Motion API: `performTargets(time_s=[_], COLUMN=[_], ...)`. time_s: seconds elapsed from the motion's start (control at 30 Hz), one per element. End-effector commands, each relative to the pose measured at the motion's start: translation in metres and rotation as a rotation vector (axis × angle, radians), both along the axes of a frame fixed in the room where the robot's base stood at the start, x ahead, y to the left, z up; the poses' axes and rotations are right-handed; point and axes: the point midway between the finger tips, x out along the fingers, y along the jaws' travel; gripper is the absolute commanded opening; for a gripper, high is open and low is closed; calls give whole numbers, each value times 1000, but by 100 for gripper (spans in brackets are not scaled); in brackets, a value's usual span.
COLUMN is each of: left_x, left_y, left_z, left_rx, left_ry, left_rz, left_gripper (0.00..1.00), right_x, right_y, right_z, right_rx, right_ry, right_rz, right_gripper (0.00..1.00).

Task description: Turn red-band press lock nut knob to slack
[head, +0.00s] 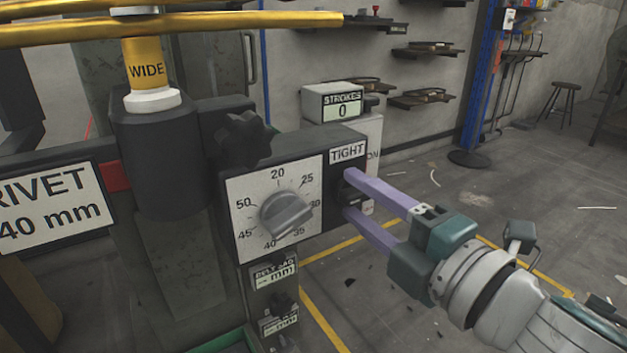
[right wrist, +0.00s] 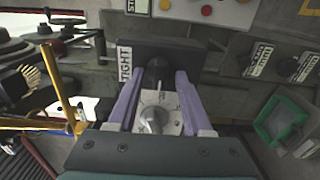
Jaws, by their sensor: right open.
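The press head carries a dark box with a white dial face and a grey pointer knob (head: 287,214). A TIGHT label (head: 347,152) is on the box's right side; it also shows in the right wrist view (right wrist: 124,65). A red patch (head: 115,176) is on the press at the left. My right gripper (head: 347,197) is open, its purple fingers reaching that right side below the label. In the right wrist view its fingers (right wrist: 157,88) stand either side of a dark round part (right wrist: 157,74) and a silver knob on a white plate (right wrist: 154,119). Contact is unclear. My left gripper is out of view.
A black lobed knob (head: 243,138) and a STROKES counter reading 0 (head: 342,104) sit above the box. Yellow bars (head: 170,25) cross the top left. A green-rimmed bin (right wrist: 258,125) is at right in the wrist view. Open floor lies to the right.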

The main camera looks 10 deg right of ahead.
Motion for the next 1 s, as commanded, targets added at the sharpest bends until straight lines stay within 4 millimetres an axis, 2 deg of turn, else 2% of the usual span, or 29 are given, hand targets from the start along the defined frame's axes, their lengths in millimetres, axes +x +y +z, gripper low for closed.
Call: performTargets(time_s=[0.17, 0.6, 0.77, 1.0], left_x=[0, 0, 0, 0], left_y=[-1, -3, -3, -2], left_z=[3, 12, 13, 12], left_rx=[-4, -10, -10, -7], left_ry=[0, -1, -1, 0], left_rz=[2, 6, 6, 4], left_gripper=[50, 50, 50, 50], right_x=[-10, -83, -93, -94], right_y=[-3, -30, -34, -34], right_z=[0, 0, 0, 0], right_rx=[2, 1, 0, 0], right_ry=[2, 3, 0, -1], right_rz=[0, -1, 0, 0], right_gripper=[50, 50, 50, 50])
